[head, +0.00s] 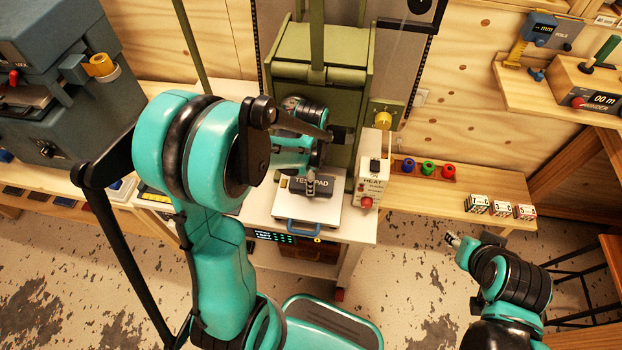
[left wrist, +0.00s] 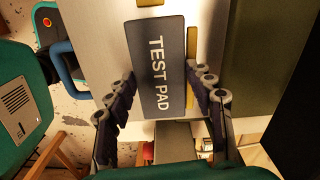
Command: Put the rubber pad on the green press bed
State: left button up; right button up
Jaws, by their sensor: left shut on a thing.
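The rubber pad, a dark grey slab marked "TEST PAD" (head: 322,188), is at the front of the green press (head: 318,88) in the head view. It also shows in the left wrist view (left wrist: 158,68). My left gripper (head: 311,186) is shut on the pad, with a finger at each side in the left wrist view (left wrist: 160,88). The pad is over a pale plate (head: 287,211) with a blue front handle; I cannot tell whether it touches. My right gripper (head: 452,240) is away at the lower right, its jaws too small to read.
A white heat box (head: 373,180) stands just right of the pad. Red, green and blue knobs (head: 428,168) and several small labelled blocks (head: 501,206) are on the right bench. A large grey machine (head: 60,80) stands at the left. The bench between the knobs and blocks is clear.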

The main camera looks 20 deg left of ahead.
pick_arm(q)
jog(key=shift+f+b, duration=0.5)
jog(key=shift+b, duration=0.1)
jog(key=o, duration=1.6)
jog(key=shift+r+p, duration=0.5)
notch_tip(320, 180, up, 11)
jog(key=p, duration=0.4)
jog(key=s+d+r+n+t, duration=0.4)
jog(key=s+r+n+t, duration=0.3)
jog(key=n, duration=0.6)
jog(key=s, duration=0.2)
jog(key=shift+s+r+n, duration=0.25)
jog(key=shift+s+n, duration=0.05)
jog(key=shift+s, duration=0.1)
